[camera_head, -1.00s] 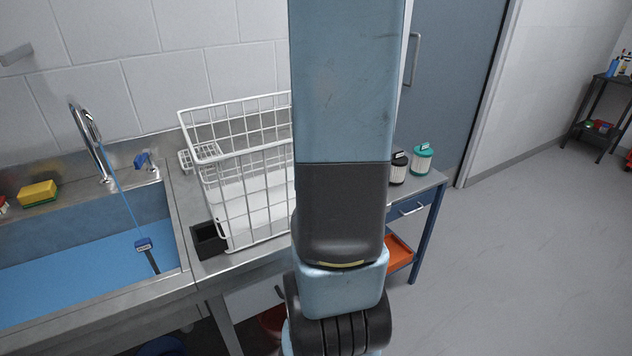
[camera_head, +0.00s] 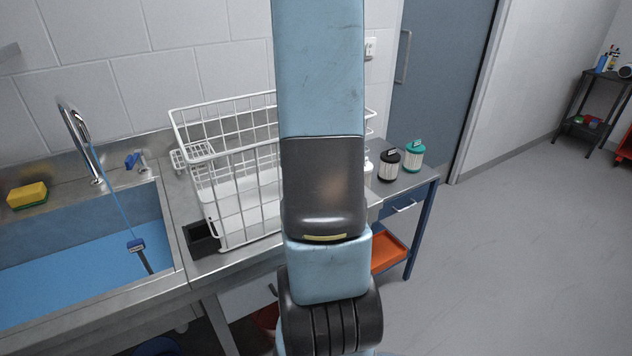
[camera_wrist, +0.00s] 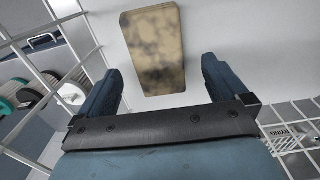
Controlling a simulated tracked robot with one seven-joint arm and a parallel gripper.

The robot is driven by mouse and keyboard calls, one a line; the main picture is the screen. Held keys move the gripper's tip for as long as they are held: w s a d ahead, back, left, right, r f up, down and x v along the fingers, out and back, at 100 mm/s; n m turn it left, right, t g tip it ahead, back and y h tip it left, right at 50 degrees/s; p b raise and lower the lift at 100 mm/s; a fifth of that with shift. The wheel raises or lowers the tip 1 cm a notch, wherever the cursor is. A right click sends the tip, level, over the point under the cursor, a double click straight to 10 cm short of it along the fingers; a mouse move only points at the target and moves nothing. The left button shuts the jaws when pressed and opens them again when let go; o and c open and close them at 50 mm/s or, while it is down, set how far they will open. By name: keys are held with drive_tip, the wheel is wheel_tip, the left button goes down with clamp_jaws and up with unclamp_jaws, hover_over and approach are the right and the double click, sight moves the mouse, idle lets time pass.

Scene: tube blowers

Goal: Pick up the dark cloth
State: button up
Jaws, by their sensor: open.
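In the wrist view, a flat, roughly rectangular tan piece with dark blotches (camera_wrist: 153,50) lies on a white surface (camera_wrist: 225,25). I cannot tell whether it is the dark cloth; no other cloth shows. My gripper (camera_wrist: 160,68) is open and empty, its two blue-grey fingers apart. The piece shows between and beyond the fingertips, and I see no contact. In the head view, my arm hides the gripper and part of the white wire rack (camera_head: 243,200).
Wire walls of the rack stand on both sides of my gripper in the wrist view. A sink with blue water (camera_head: 70,275) is left of the rack. A dark small box (camera_head: 203,240) sits at its near left corner. Two filter cartridges (camera_head: 414,156) stand on the counter to the right.

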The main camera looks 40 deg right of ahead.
drive_tip(key=shift+d+f, duration=0.15)
drive_tip(key=shift+f, duration=1.95)
drive_tip(key=shift+c, duration=0.5)
drive_tip(key=c, duration=0.9)
